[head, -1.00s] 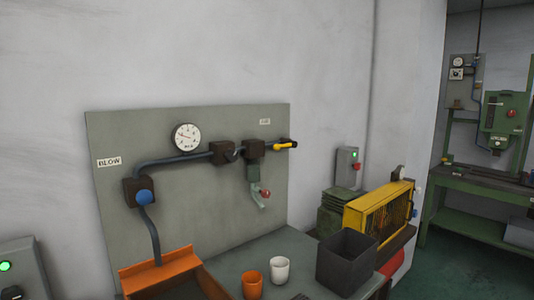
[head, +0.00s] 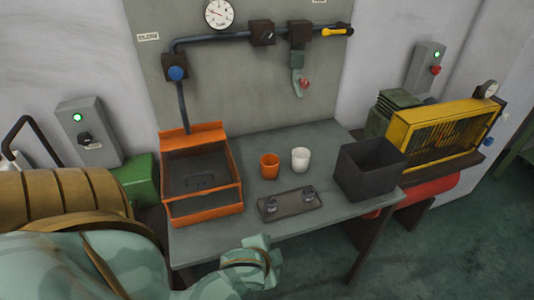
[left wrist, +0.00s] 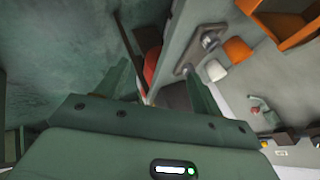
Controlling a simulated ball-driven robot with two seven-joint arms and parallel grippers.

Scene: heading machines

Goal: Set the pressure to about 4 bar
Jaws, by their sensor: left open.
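The round white pressure gauge (head: 219,13) is on the grey wall panel at the top of the head view; its reading is too small to tell. A red knob (head: 305,83) sits on the hanging fitting; that fitting also shows in the left wrist view (left wrist: 262,106). My left gripper (head: 262,262) is low in front of the bench, far from the panel. Its fingers are apart and empty in the left wrist view (left wrist: 156,66). My right gripper is out of view.
The bench (head: 335,135) carries an orange tray (head: 240,194), an orange cup (head: 269,159), a white cup (head: 300,154), a small tray (head: 290,211) and a dark bin (head: 362,180). A yellow-caged machine (head: 440,135) stands right. A grey switch box (head: 88,130) is left.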

